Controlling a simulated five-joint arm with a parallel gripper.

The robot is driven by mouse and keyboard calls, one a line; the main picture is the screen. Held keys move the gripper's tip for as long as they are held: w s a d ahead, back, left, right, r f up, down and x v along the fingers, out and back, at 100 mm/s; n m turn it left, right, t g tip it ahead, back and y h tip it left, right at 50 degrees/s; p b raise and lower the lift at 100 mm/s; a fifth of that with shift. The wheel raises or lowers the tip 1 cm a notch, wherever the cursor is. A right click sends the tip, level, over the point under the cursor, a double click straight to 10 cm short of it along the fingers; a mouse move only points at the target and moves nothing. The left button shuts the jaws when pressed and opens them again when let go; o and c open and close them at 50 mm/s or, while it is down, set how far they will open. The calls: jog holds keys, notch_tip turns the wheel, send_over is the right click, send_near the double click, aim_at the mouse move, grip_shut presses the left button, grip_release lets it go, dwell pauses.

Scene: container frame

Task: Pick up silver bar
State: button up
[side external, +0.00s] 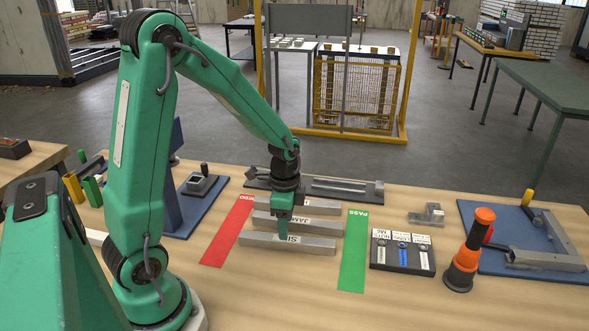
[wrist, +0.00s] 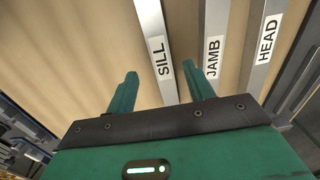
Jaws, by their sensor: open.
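Three silver bars lie side by side on the wooden bench, labelled SILL (side external: 315,246), JAMB (side external: 325,228) and HEAD (side external: 328,208). The wrist view also shows the SILL bar (wrist: 150,22), the JAMB bar (wrist: 217,22) and the HEAD bar (wrist: 271,12). My gripper (side external: 284,232) points down over the nearer bars, and a finger hides part of the SILL label in the side view. In the wrist view my gripper (wrist: 160,70) is open, with the SILL bar showing between its fingers. I cannot tell how far the fingertips are above the bar.
A red strip (side external: 228,232) lies left of the bars, and a green PASS strip (side external: 354,250) lies right. A black labelled block (side external: 402,252), an orange-and-black tool (side external: 464,262) and a blue plate (side external: 481,215) stand farther right. A dark fixture (side external: 347,190) lies behind the bars.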

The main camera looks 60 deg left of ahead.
aim_at(287, 243)
jog(key=shift+w+f, duration=0.1)
jog(key=shift+f, duration=2.4)
jog(key=shift+c, duration=0.4)
jog(key=c, duration=1.1)
